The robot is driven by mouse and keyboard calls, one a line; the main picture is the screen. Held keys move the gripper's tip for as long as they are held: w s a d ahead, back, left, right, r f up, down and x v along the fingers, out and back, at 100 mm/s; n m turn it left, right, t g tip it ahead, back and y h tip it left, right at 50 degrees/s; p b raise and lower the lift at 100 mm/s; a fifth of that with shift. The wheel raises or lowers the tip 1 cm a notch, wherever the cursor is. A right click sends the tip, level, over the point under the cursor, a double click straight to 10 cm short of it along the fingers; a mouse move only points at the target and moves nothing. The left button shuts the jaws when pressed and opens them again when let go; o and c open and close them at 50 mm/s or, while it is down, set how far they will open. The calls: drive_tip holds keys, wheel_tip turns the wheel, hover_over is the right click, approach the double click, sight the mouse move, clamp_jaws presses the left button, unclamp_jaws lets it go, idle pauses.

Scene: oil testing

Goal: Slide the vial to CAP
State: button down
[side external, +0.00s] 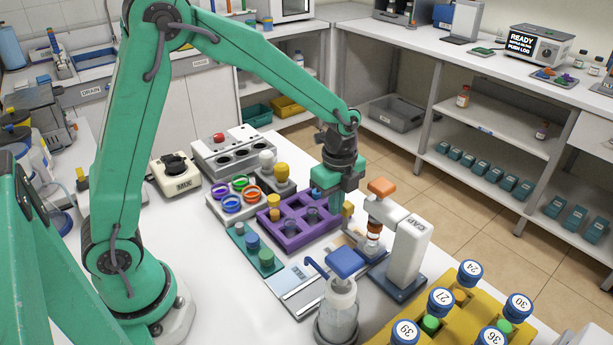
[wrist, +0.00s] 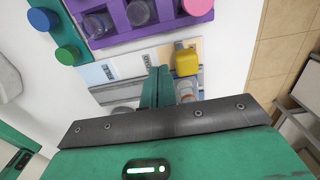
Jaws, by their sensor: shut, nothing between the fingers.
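The CAP station (side external: 407,250) is a white post on a dark base, with an orange knob (side external: 382,187) and a head over the end of a flat track (side external: 297,282). In the wrist view the track (wrist: 115,70) has blue, white and orange sections. A yellow-capped piece (wrist: 187,62), which may be the vial, stands at the orange section; its lower part is partly hidden. My gripper (wrist: 158,72) is shut and empty, just left of the yellow cap.
A purple rack (side external: 282,238) lies behind the track, with a green tray (side external: 237,235) of capped pieces to its left. A bottle with a blue pump top (side external: 345,262) stands in front. A yellow rack (side external: 460,325) of numbered caps is at the right front.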

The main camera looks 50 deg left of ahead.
drive_tip(key=shift+r, duration=2.8)
drive_tip(key=s+a+r+n+t, duration=0.2)
drive_tip(key=s+r+n, duration=0.3)
drive_tip(key=s+n, duration=0.4)
drive_tip(key=s+a+r+n+t, duration=0.3)
drive_tip(key=s+a+r+n, duration=0.1)
drive_tip(key=s+n, duration=0.5)
drive_tip(key=shift+s+r+t, duration=0.3)
drive_tip(key=shift+s+r, duration=0.25)
drive_tip(key=shift+s, duration=0.05)
